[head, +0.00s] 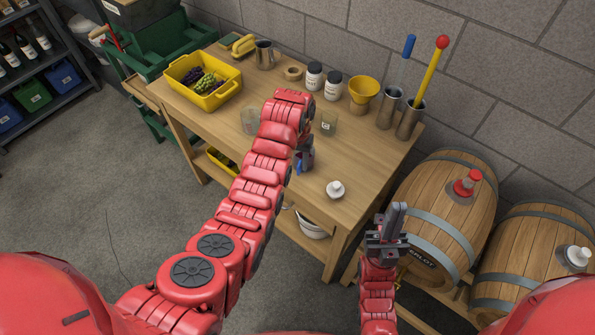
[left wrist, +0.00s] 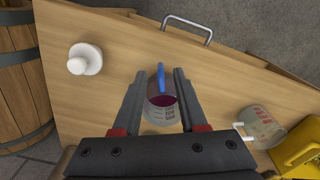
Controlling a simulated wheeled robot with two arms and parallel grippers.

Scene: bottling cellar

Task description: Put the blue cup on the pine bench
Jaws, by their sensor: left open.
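The blue cup (left wrist: 161,98) is a clear measuring cup with a blue handle and dark red contents. It is between the two fingers of my open left gripper (left wrist: 157,78); I cannot tell whether they touch it. In the head view my left gripper (head: 304,150) reaches over the pine bench (head: 300,228), and the cup's blue part (head: 299,167) shows just below it, partly hidden by my arm. The cup appears to stand on the bench top near the front edge. My right gripper (head: 394,218) is beside the bench's right end, its fingers together and empty.
Clear beakers (head: 249,122) (head: 327,124), a yellow crate of grapes (head: 204,101), jars, a yellow funnel (head: 363,90) and metal cylinders stand farther back. Barrels (head: 447,205) are at the right.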

